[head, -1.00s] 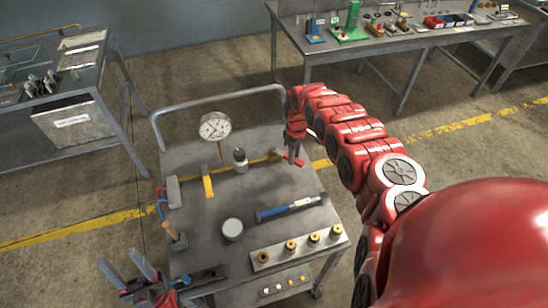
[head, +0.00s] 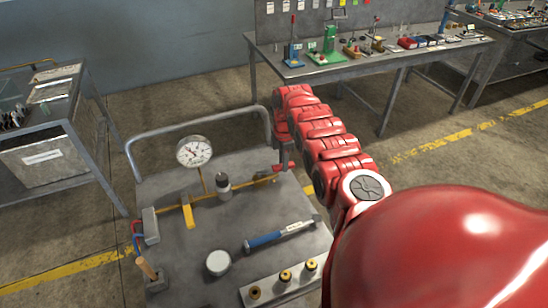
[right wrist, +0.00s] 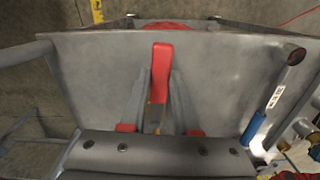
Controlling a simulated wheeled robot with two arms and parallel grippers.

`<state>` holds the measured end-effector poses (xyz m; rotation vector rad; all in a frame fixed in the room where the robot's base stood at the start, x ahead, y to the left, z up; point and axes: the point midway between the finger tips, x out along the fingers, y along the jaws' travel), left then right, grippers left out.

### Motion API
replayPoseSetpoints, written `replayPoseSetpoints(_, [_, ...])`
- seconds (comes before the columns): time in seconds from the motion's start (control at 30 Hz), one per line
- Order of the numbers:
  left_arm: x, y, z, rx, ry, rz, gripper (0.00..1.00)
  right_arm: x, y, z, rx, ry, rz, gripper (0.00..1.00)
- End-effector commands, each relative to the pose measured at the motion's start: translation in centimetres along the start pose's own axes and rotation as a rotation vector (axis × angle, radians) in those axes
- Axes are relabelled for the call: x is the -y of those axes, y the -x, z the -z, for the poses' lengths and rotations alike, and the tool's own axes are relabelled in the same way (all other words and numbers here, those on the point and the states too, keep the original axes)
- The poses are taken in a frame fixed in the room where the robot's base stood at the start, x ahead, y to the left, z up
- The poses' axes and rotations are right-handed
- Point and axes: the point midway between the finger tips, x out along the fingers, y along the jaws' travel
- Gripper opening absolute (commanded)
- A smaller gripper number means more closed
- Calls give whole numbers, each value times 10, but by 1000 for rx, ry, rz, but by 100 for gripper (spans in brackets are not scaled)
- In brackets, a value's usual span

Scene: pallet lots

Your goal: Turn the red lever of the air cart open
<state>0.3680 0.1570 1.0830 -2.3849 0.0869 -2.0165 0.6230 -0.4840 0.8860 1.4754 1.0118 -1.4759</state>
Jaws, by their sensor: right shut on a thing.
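The air cart (head: 210,240) is a grey-topped trolley with a tube handle. A yellow pipe (head: 232,188) crosses its top, and the red lever (head: 287,167) is at the pipe's right end, partly hidden by my right gripper (head: 282,156). In the right wrist view the red lever (right wrist: 162,72) stands between the two grey fingers of my right gripper (right wrist: 160,95), which is shut on it. The lever's lower part and pivot are hidden there. My left gripper is out of view.
The cart also carries a pressure gauge (head: 194,151), a yellow handle (head: 188,212), a blue-handled tool (head: 278,235), a round tin (head: 218,262) and a block with brass fittings (head: 285,281). A workbench (head: 370,60) stands behind, with bare floor between.

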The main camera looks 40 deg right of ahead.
Motion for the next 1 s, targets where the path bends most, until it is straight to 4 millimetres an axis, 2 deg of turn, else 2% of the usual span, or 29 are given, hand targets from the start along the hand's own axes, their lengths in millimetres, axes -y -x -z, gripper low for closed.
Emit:
replayPoseSetpoints(0.03, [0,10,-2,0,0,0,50,-3,-4,-3,1,15,-7,0])
replayPoseSetpoints(0.2, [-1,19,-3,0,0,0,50,-5,-2,-7,1,62,-7,0])
replayPoseSetpoints(0.77, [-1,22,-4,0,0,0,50,-6,1,-8,1,90,-5,0])
replayPoseSetpoints(0.8, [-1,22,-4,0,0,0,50,-6,1,-8,1,90,-5,35])
replayPoseSetpoints(0.93, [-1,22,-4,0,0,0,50,-6,1,-8,0,89,-4,58])
replayPoseSetpoints(1.0, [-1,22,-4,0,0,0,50,-6,1,-8,0,89,-3,60])
